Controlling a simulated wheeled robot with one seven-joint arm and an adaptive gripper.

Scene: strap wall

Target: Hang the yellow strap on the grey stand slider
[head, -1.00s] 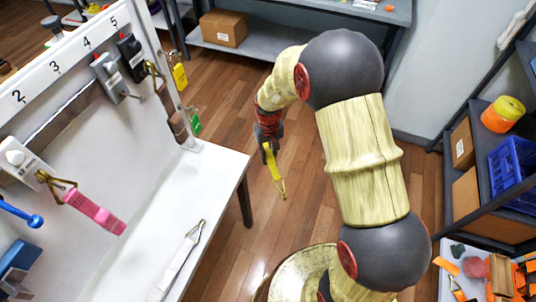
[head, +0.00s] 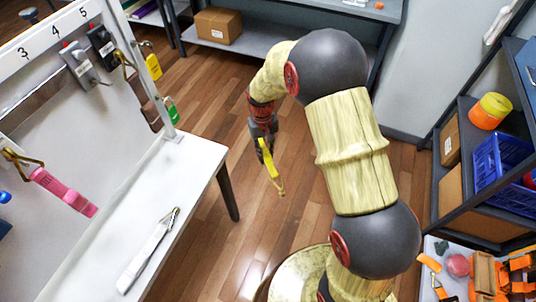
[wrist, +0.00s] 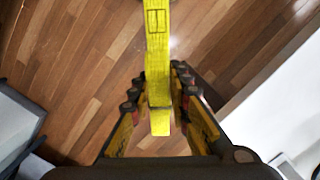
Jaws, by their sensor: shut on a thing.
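The yellow strap (head: 268,160) hangs from my gripper (head: 262,138), over the floor to the right of the white table. In the wrist view my gripper (wrist: 158,95) is shut on the yellow strap (wrist: 157,50), which runs between the fingers and up out of the picture. Its far end shows in the head view as a thin tan loop at the bottom. A grey slider (head: 80,66) sits on the numbered rail at the upper left, with a small peg sticking out to its right. My gripper is well apart from it.
A black slider (head: 101,44) sits beside the grey one. A pink strap (head: 62,192) hangs at the left; yellow (head: 153,67) and green (head: 171,110) tags hang near the end post. A white strap (head: 150,250) lies on the white table (head: 195,165). Shelves stand at the right.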

